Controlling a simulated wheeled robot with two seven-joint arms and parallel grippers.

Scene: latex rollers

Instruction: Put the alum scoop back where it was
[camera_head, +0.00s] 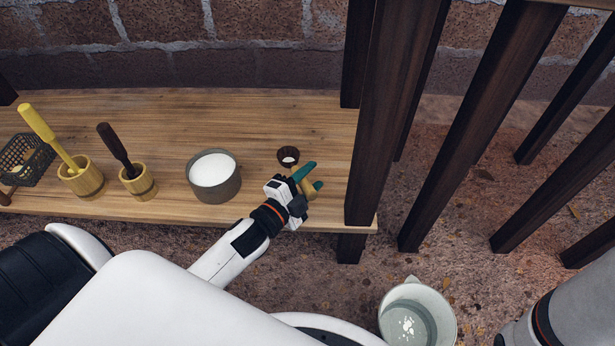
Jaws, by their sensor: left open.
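My left gripper (312,178) has teal fingertips and is over the right end of the wooden bench. It is open, with a tan wooden piece (308,190) between or just beside its fingers; this may be the alum scoop, but most of it is hidden. A small dark brown cup (288,152) with white contents sits just behind the gripper. A grey pot (236,186) full of white powder stands to the gripper's left. My right gripper is out of view; only part of that arm shows at the lower right.
The wooden bench (255,115) also holds two wooden mortars (142,188) (90,186) with handles standing in them, and a dark basket (40,165) at far left. Dark posts (385,110) rise at its right end. A pale bucket (445,305) stands on the ground. The bench's back is clear.

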